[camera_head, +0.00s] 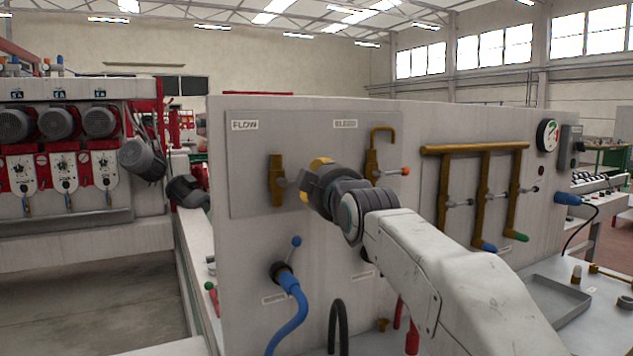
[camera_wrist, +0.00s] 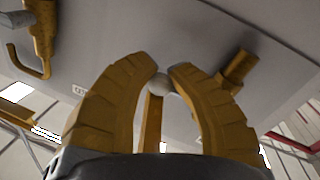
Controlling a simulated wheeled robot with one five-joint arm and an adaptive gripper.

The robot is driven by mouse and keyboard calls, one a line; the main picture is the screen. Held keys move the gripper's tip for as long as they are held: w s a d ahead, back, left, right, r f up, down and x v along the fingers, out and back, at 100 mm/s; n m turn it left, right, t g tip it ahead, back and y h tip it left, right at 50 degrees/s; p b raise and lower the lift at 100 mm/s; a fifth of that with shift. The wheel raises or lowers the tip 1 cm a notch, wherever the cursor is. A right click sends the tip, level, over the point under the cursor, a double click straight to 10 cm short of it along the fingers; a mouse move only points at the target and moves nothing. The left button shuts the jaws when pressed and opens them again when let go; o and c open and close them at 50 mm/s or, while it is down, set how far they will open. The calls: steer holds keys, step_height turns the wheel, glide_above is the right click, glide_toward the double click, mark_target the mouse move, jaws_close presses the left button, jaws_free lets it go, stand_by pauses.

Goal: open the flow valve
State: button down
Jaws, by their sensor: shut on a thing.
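The flow valve is a brass body (camera_head: 277,180) on the upright grey panel, under the FLOW label (camera_head: 244,125). A short grey lever stub (camera_head: 284,183) sticks out of it to the right, toward my gripper (camera_head: 306,182). My gripper is just right of the valve body, with its yellow fingers partly hidden by my wrist. In the wrist view my gripper (camera_wrist: 163,78) is shut on a pale round knob (camera_wrist: 158,87), apparently the end of the flow valve's lever. A brass body (camera_wrist: 238,70) shows beyond the right finger. The rest of the lever is hidden.
The bleed valve (camera_head: 371,165), with a hooked pipe and orange-tipped lever, is close right of my gripper. Brass pipes (camera_head: 475,148) stand farther right. A blue hose (camera_head: 291,310) and blue-knobbed lever (camera_head: 295,242) are below. A shallow tray (camera_head: 535,290) lies at lower right.

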steer(key=shift+r, duration=0.15)
steer(key=r+n, duration=0.1)
steer(key=n, duration=0.1)
steer(key=r+n+t, duration=0.1)
steer(key=shift+s+a+r+n+b, duration=0.1)
steer(key=shift+a+n+b, duration=0.1)
steer(key=shift+n+b, duration=0.15)
steer(key=shift+s+a+r+n+y, duration=0.15)
steer(key=shift+a+r+n, duration=0.2)
steer(key=shift+n, duration=0.5)
steer(key=shift+s+a+r+n+y, duration=0.15)
steer(key=shift+r+n, duration=0.3)
steer(key=shift+n, duration=0.35)
steer(key=shift+w, duration=0.1)
steer(key=c, duration=1.1)
jaws_free()
steer(key=v, duration=1.2)
steer(key=shift+f, duration=0.15)
